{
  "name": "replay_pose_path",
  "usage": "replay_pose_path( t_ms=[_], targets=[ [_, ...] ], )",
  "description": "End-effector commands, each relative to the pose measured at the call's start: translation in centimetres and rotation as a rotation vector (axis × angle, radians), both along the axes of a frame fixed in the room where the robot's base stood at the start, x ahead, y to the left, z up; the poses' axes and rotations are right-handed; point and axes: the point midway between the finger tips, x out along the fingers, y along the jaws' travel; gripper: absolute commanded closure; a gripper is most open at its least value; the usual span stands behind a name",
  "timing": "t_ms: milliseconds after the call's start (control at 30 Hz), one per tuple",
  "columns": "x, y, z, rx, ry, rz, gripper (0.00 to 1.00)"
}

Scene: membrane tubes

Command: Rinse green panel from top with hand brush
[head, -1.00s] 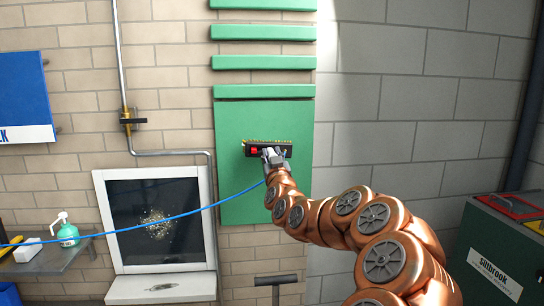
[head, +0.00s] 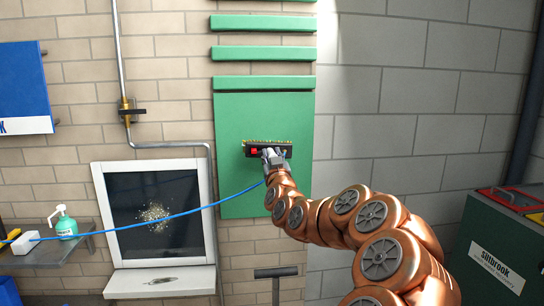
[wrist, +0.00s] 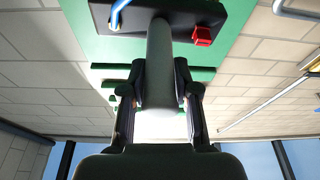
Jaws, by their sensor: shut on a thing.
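The green panel (head: 235,185) hangs on the wall, with several green slats above it. The hand brush (head: 283,150) is a dark bar with yellowish bristles along its top edge and a red part on its left. It lies in front of the panel's middle; I cannot tell if the bristles touch it. My gripper (head: 272,158) is shut on the brush's handle from below. In the wrist view both fingers of my gripper (wrist: 165,88) close around the grey handle, with the dark brush head (wrist: 112,14) and red part beyond. A blue hose (head: 180,214) runs from the left to the brush.
A white-framed dark window (head: 120,200) with a speckled patch is left of the panel. A shelf (head: 50,254) holds a green spray bottle (head: 64,222). A squeegee-like tool (head: 275,273) is below the panel.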

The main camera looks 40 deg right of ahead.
Motion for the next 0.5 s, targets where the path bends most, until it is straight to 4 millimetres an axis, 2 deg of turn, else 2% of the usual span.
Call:
replay_pose_path(
  t_ms=[500],
  targets=[
    [-0.1, 0.0, -1.7, -0.004, -0.003, -0.002, 1.00]
  ],
)
